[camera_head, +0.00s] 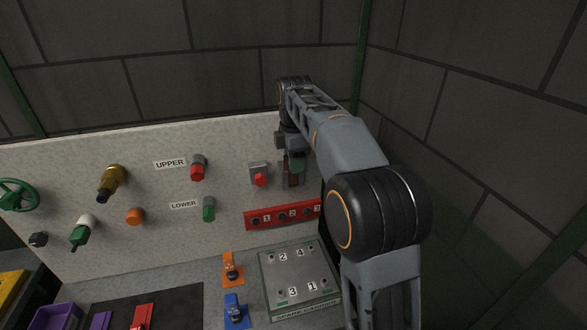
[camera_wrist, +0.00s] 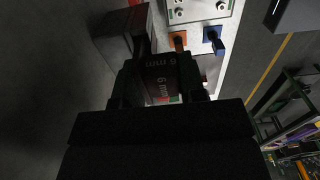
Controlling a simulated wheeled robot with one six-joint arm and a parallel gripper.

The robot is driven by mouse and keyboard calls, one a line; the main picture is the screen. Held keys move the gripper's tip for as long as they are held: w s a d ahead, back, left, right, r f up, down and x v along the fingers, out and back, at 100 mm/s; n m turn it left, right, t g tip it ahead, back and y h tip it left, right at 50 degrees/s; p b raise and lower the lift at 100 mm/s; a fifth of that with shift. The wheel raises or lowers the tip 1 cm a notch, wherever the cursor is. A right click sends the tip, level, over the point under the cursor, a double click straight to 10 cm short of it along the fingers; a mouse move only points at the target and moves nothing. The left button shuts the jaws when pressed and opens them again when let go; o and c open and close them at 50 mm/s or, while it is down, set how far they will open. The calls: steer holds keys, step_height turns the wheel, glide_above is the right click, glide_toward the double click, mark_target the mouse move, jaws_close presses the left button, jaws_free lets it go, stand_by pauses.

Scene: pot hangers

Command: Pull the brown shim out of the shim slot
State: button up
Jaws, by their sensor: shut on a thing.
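The brown shim (camera_wrist: 161,80), a dark block with "6 mm" printed on it, sits between the fingers of my gripper (camera_wrist: 163,58) in the wrist view. The fingers are shut on it. In the head view my gripper (camera_head: 294,160) is at the panel, right of a grey fixture with a red part (camera_head: 260,175). A dark grey box (camera_wrist: 122,36) stands close to the left finger in the wrist view.
The pale panel (camera_head: 145,165) carries valves and knobs left of my arm. Below my gripper are a red numbered strip (camera_head: 283,215), a numbered tray (camera_head: 298,272), and orange (camera_head: 231,270) and blue (camera_head: 236,312) fixtures. A wall stands at the right.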

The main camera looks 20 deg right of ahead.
steer(key=shift+r+p, duration=0.6)
steer(key=shift+r, duration=0.05)
stand_by(0.5)
steer(key=shift+r+p, duration=2.4)
steer(key=shift+r, duration=1.5)
